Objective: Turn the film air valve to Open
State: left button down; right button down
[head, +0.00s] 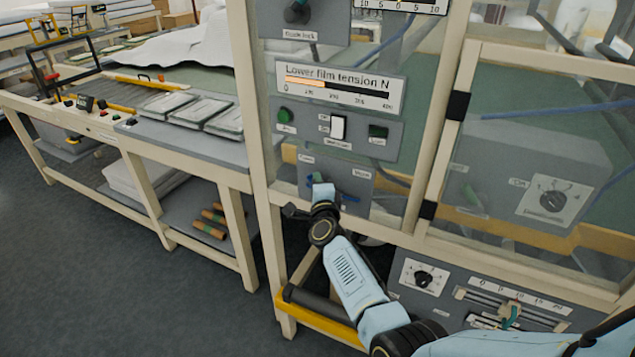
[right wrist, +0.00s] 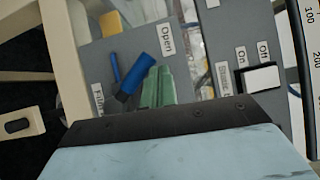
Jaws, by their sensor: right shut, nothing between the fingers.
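The film air valve panel (head: 334,187) is the small grey panel low on the machine frame, below the switch panel. In the right wrist view the valve's blue handle (right wrist: 138,74) lies slanted, one end towards the "Open" label (right wrist: 167,39). A partly cut "Film" label (right wrist: 98,101) is beside its other end. My right gripper (head: 319,180) is at this panel and covers part of it. Its green fingers (right wrist: 158,88) are shut and empty, close beside the handle; I cannot tell whether they touch it. My left gripper is not in view.
Above the valve is a switch panel (head: 337,130) with a green knob, a white rocker switch and a dark button. A cream frame post (head: 256,130) stands to the left. Open floor lies at the left.

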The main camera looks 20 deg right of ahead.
jog(key=s+a+r+p, duration=0.2)
jog(key=s+r+p, duration=0.3)
jog(key=s, duration=0.6)
jog(key=shift+s+a+r+p, duration=0.2)
jog(key=shift+r+p, duration=0.2)
jog(key=shift+r, duration=0.15)
